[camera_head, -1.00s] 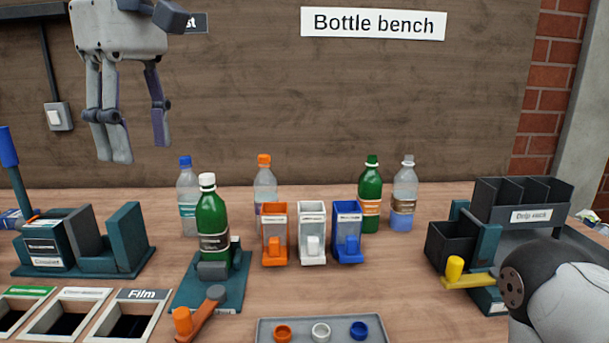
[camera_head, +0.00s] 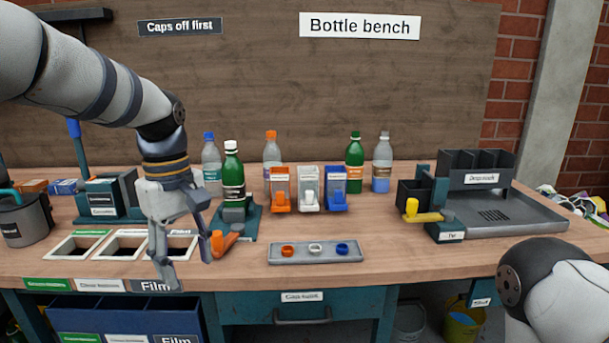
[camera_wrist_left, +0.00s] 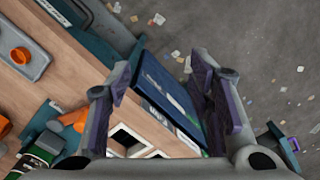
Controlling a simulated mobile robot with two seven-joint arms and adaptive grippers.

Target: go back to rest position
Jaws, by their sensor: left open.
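My left gripper (camera_head: 186,266) hangs in front of the bench edge by the Film slot, with its fingers apart and nothing between them. In the left wrist view its fingers (camera_wrist_left: 168,85) also stand apart, with a blue bin and the floor beyond them. A green bottle with a white cap (camera_head: 233,175) stands upright in the teal clamp stand (camera_head: 247,229), up and right of the gripper. Part of my right arm shows at the lower right; its gripper is out of view.
A cap tray (camera_head: 315,256) with orange, white and blue rings lies near the front edge. Several bottles and three small dispensers stand behind it. A grey drip rack (camera_head: 500,222) is at the right. Blue bins (camera_head: 125,318) sit below the bench.

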